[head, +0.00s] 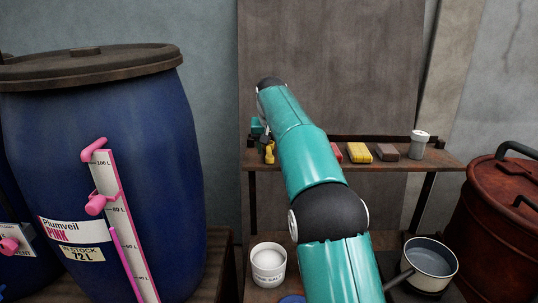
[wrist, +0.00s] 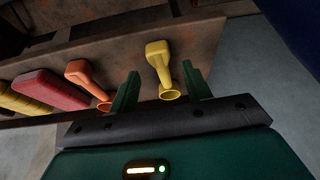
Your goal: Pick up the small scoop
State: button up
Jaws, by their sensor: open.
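A yellow scoop (wrist: 159,60) lies on the shelf in the wrist view, its round open end toward my gripper. An orange scoop (wrist: 84,76) of similar shape lies to its left. I cannot tell which is the smaller. My gripper (wrist: 160,70) is open, with its two green fingers on either side of the yellow scoop and nothing visibly held. I cannot tell whether the fingers touch it. In the head view the yellow scoop (head: 269,153) shows at the left end of the shelf, beside my partly hidden gripper. The orange scoop is not visible there.
The shelf (head: 440,158) also holds a red block (head: 336,153), a yellow block (head: 359,152), a brown block (head: 388,151) and a grey-topped shaker (head: 419,145). A white tub (head: 268,264) and a pan (head: 430,258) stand below. A blue barrel (head: 150,140) stands left.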

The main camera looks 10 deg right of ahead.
aim_at(269, 151)
jog(key=x, duration=0.2)
jog(key=shift+w+f, duration=0.15)
jog(key=shift+f, duration=0.2)
jog(key=shift+c, duration=0.2)
jog(key=c, duration=1)
jog(key=shift+r, duration=0.2)
